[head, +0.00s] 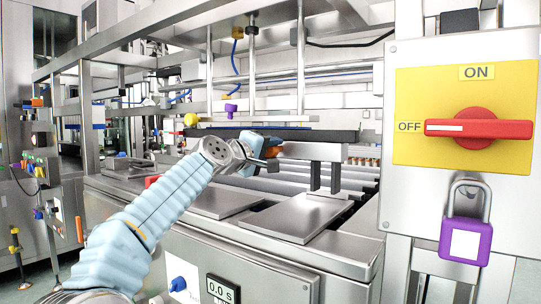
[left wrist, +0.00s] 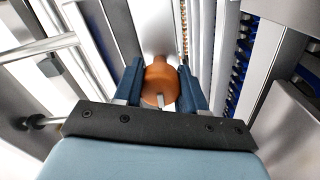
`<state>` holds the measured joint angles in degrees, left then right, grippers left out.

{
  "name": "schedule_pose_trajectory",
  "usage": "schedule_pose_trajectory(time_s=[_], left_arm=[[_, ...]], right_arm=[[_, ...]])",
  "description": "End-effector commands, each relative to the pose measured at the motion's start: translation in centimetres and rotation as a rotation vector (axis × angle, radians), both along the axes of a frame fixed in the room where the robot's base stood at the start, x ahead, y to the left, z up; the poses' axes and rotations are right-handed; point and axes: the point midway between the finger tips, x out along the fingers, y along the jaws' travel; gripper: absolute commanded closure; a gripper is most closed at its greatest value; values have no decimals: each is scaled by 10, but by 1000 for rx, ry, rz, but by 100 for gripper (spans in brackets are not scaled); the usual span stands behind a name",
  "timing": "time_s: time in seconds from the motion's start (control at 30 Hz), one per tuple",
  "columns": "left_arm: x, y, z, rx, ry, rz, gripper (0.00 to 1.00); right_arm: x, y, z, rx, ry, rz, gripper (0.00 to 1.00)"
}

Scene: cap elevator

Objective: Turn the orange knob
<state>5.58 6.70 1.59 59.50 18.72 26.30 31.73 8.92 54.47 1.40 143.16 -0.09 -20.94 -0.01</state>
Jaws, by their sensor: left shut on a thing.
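The orange knob (left wrist: 160,82) sits between the two blue fingers of my left gripper (left wrist: 160,90) in the left wrist view. The fingers are shut on it, one on each side. A small pale mark shows on the knob's face. In the head view my left arm comes in from the left, and its gripper (head: 262,150) reaches to the rail over the rollers. A small part of the orange knob (head: 273,152) shows there beside the fingers; the rest is hidden. My right gripper is not in view.
A yellow panel (head: 410,90) with a red ON/OFF switch (head: 480,128) stands at the right, with a purple padlock (head: 466,238) below it. Metal plates (head: 213,202), rollers and upright posts surround the arm. A display reading 0.0 (head: 221,288) is on the cabinet front.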

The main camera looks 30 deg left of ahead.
Motion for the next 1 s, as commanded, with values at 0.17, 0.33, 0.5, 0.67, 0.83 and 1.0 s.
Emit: schedule_pose_trajectory(time_s=[0.17, 0.33, 0.5, 0.67, 0.83, 1.0], left_arm=[[1, -3, -6, 144, -3, -9, 90], [2, -3, -7, 259, -9, -11, 90], [2, -3, -7, 337, -15, -11, 90], [2, -3, -8, 380, -17, -11, 90], [2, -3, -8, 400, -18, -12, 90], [3, -3, -8, 403, -17, -12, 90]], right_arm=[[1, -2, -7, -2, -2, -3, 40], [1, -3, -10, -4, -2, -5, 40], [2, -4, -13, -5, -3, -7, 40], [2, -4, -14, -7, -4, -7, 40], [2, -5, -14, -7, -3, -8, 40], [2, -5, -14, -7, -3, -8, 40]])
